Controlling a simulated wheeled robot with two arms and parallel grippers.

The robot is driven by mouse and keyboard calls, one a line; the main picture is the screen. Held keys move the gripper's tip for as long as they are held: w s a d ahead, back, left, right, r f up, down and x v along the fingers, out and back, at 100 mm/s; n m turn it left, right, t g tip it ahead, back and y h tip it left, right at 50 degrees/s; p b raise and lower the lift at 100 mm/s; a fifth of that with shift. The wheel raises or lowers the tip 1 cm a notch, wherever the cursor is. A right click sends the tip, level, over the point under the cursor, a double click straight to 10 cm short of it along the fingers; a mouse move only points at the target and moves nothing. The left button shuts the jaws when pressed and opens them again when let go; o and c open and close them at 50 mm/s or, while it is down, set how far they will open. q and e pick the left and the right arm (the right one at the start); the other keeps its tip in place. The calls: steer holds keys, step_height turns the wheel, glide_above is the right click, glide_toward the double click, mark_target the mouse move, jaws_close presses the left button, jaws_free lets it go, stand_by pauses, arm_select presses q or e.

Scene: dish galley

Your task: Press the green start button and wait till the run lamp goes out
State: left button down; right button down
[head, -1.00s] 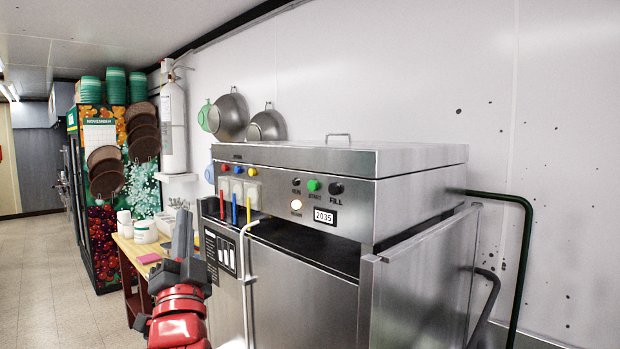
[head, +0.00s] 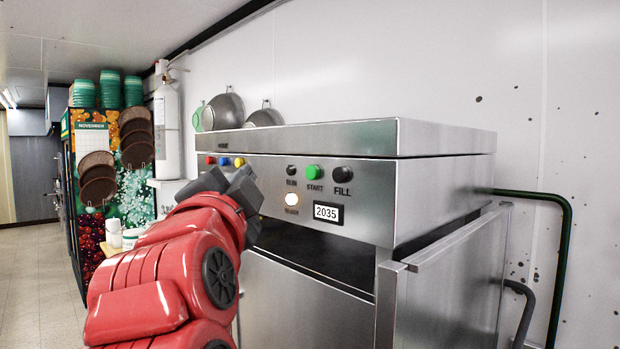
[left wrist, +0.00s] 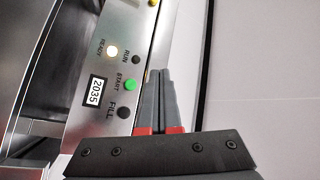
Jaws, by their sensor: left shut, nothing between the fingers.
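The green start button (head: 313,172) sits on the front panel of the steel dishwasher (head: 345,215), between the black RUN lamp (head: 291,170) and the black FILL knob (head: 342,174). The RUN lamp looks dark. The READY lamp (head: 291,199) below it glows. My left gripper (head: 243,182) is shut and empty, to the left of the button and apart from it in the head view. In the left wrist view the closed fingertips (left wrist: 160,76) are beside the green button (left wrist: 130,85). My right gripper is not in view.
A display reading 2035 (head: 328,212) is right of the READY lamp. The dishwasher's steel door (head: 450,275) juts out at the right, near a dark green pipe (head: 565,240). Pans (head: 225,110) hang on the wall behind. Floor (head: 35,270) is clear at the left.

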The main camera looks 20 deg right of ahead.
mark_target(312, 172)
arm_select(q)
steer(key=w+d+p, duration=0.1)
steer(key=d+p, duration=0.1)
steer(key=d, duration=0.1)
steer(key=w+d+p, duration=0.1)
steer(key=d+p, duration=0.1)
steer(key=w+d+p, duration=0.1)
steer(key=d+p, duration=0.1)
steer(key=d, duration=0.1)
steer(key=shift+w+d+f+p, duration=0.15)
steer(key=shift+w+d+p, duration=0.15)
steer(key=shift+w+d, duration=0.1)
stand_by(2.0)
steer(key=shift+w+d+b, duration=0.15)
steer(key=shift+d+b, duration=0.15)
steer(key=shift+b, duration=0.1)
